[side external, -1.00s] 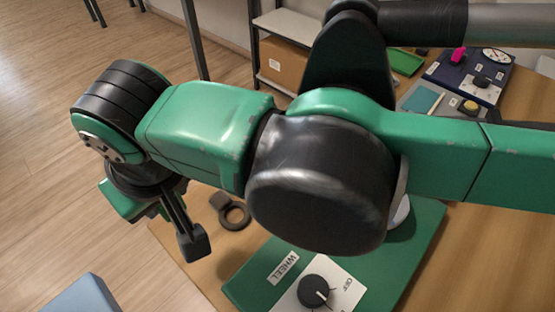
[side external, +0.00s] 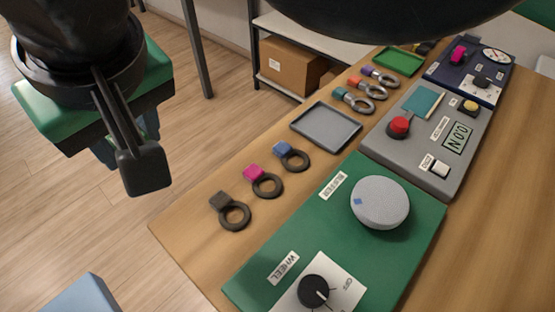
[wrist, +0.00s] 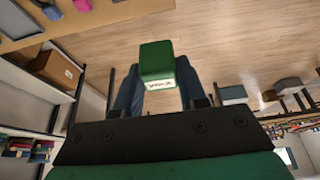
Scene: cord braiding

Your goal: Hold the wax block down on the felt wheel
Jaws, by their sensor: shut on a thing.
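The felt wheel (side external: 385,200) is a light grey disc with a small blue mark, on a green base (side external: 415,250) labelled BUFFER. A black knob (side external: 314,291) labelled WHEEL sits on a white plate at the base's near end, with OFF printed beside it. The green wax block (wrist: 157,58), with a white label, is held between my gripper's blue fingers (wrist: 158,85) in the wrist view. In the side view my gripper (side external: 125,140) is at the left, off the table edge and well apart from the wheel; the block is hidden there.
Rings with black, pink and blue tabs (side external: 267,183) lie along the table's left edge. A grey tray (side external: 326,126) and more rings lie behind. A grey panel (side external: 462,125) with a red knob is beyond the buffer. A blue box (side external: 85,296) is at bottom left.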

